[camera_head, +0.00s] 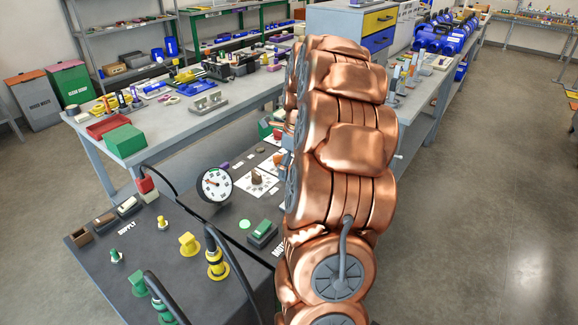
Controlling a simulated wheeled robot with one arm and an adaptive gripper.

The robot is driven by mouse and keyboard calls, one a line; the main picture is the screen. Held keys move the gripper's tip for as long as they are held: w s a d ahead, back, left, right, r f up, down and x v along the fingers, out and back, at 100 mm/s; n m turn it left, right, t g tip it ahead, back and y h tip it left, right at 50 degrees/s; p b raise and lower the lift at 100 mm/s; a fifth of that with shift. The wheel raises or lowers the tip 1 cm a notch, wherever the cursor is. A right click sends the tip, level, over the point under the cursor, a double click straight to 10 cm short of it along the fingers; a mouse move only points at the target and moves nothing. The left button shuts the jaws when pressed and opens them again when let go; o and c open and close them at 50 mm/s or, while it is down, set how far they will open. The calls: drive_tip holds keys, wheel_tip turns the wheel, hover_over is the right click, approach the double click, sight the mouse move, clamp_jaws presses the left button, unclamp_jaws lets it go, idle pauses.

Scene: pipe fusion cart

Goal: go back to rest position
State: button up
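My copper-coloured arm rises through the middle right of the head view and covers part of the cart and the table behind. My gripper does not show; it is hidden behind the arm or out of the picture. The dark fusion cart panel (108,258) lies at the lower left, with a round white pressure gauge (214,185), a dial knob (257,178) and a green button (262,228). Part of the panel is hidden by the arm.
Black cables join the yellow connector (216,262) and a green one (163,312) on the cart. A workbench behind holds a green box (125,140), a red tray (108,125) and tools. Bins (36,100) stand at the far left. The floor at right (490,200) is clear.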

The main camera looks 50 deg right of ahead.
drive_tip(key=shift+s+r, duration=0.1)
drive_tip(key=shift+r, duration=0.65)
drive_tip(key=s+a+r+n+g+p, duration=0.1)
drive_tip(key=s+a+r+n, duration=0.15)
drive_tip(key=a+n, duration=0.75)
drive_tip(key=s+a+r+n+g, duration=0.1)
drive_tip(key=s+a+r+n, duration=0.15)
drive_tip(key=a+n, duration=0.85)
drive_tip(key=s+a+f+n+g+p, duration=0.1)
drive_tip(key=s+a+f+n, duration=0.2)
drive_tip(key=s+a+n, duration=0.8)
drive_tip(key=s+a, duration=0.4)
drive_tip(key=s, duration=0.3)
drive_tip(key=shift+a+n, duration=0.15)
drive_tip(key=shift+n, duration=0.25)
